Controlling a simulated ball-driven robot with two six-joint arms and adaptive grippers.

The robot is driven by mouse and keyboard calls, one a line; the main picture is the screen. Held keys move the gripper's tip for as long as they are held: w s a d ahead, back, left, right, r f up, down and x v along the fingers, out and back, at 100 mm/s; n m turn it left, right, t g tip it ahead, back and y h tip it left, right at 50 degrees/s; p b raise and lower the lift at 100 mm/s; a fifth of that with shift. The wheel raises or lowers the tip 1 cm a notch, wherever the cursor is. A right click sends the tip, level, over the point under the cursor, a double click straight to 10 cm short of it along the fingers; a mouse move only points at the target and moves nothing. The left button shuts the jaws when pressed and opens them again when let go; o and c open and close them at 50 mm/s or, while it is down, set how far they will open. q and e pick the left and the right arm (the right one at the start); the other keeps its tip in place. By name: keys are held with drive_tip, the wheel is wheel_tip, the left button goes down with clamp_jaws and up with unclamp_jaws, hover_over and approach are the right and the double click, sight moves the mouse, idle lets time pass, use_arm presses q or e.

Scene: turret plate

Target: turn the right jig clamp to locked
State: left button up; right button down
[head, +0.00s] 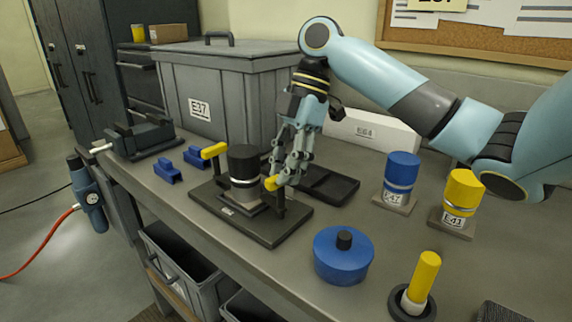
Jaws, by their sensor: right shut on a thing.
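The jig (292,228) is a dark plate on the grey bench, with a black cylinder with a silver band (243,165) standing upright in its middle. The left jig clamp (214,150) has a yellow handle at the cylinder's far left. The right jig clamp (271,183) has a yellow handle on a dark post at the cylinder's right. My right gripper (279,181) points down from above and is shut on the right jig clamp's handle. Its fingers hide part of that handle. My left gripper is not in view.
A blue round container (342,257) stands close to the jig's right. Blue (401,180) and yellow (461,200) cylinders stand farther right. A dark tray (330,186) lies behind my gripper. A large grey bin (222,90) and a white box (373,135) stand at the back.

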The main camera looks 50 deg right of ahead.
drive_tip(key=shift+f+n+g, duration=0.1)
drive_tip(key=shift+n+g, duration=0.3)
drive_tip(key=shift+n, duration=0.6)
drive_tip(key=c, duration=1.2)
unclamp_jaws()
drive_tip(key=shift+a, duration=0.1)
drive_tip(key=shift+c, duration=0.2)
drive_tip(key=shift+r, duration=0.2)
drive_tip(key=d+r, duration=0.2)
drive_tip(key=d, duration=0.5)
drive_tip(key=w+d+r, duration=0.1)
drive_tip(key=d+r, duration=0.1)
drive_tip(key=d, duration=0.5)
drive_tip(key=shift+w+r, duration=0.2)
drive_tip(key=shift+r, duration=0.05)
